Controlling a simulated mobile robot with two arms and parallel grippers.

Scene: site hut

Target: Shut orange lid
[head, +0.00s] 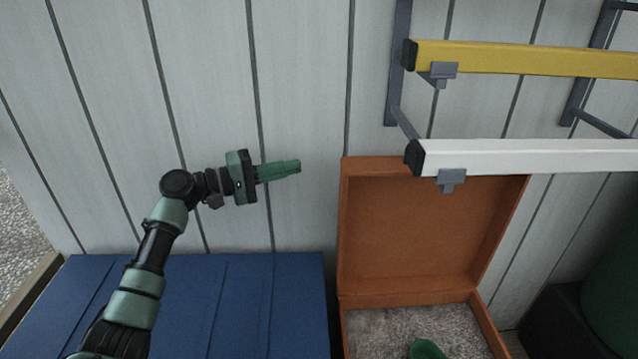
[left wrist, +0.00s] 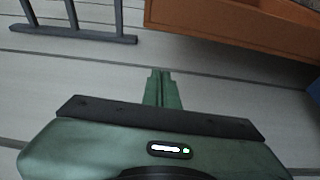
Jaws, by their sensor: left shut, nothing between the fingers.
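The orange lid (head: 415,235) stands open, upright near the panelled wall, hinged at the back of an orange box (head: 488,325). The box's grey inside shows below it, cut off by the bottom edge of the head view. My left gripper (head: 298,166) is shut and empty, left of the lid's top left corner and apart from it. It also shows shut in the left wrist view (left wrist: 161,73), with part of the orange lid or box (left wrist: 235,22) at the upper right. My right gripper is not in view.
A white bar (head: 530,156) on a wall rack crosses in front of the lid's top edge; a yellow bar (head: 530,58) is above. A blue ridged surface (head: 240,305) lies left of the box. A green object (head: 427,349) shows partly inside. A dark green drum-like thing (head: 615,290) stands right.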

